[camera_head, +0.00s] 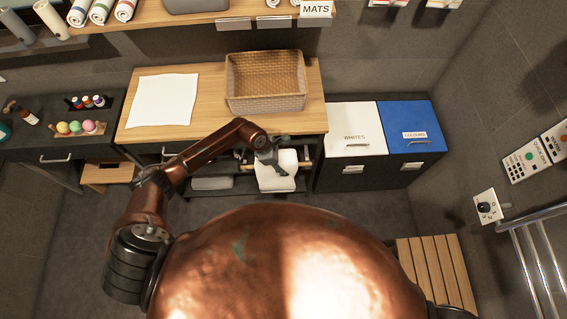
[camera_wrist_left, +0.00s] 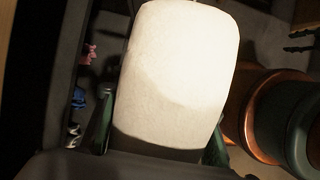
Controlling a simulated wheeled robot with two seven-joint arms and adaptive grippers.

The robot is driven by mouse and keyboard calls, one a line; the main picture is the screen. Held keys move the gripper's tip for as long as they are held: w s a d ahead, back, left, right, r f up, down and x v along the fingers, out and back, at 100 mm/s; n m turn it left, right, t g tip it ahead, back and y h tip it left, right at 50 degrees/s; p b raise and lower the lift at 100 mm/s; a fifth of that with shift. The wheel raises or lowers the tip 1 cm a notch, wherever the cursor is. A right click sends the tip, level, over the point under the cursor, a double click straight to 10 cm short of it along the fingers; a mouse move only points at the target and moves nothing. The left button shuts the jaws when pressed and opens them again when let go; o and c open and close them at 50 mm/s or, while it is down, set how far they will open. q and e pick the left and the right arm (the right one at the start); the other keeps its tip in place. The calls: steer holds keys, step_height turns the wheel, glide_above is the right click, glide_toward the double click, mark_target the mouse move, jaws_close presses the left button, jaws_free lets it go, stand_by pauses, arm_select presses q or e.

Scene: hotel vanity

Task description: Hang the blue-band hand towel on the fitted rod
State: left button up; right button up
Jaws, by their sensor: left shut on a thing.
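My left gripper (camera_head: 268,152) reaches over the front of the wooden counter and is shut on a plain white, rounded, padded-looking item (camera_head: 277,175). In the left wrist view, this white item (camera_wrist_left: 175,75) stands up between the two fingers (camera_wrist_left: 158,145). No blue band shows on it, and I cannot tell whether it is the hand towel. Rolled white towels with coloured bands (camera_head: 102,10) lie on the upper shelf. A chrome rail with several bars (camera_head: 540,255) is on the right wall; I cannot tell whether it is the fitted rod. My right gripper is out of view.
A wicker basket (camera_head: 266,103) and a flat white cloth (camera_head: 162,100) are on the counter (camera_head: 210,122). White (camera_head: 354,116) and blue (camera_head: 412,116) hamper lids stand to its right. A slatted wooden bench (camera_head: 436,268) is at the lower right.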

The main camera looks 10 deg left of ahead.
arm_select(q)
step_height(320, 180, down, 7)
steer(key=b, duration=0.4)
steer(key=shift+r+b, duration=0.2)
steer(key=shift+b, duration=0.15)
steer(key=o, duration=1.3)
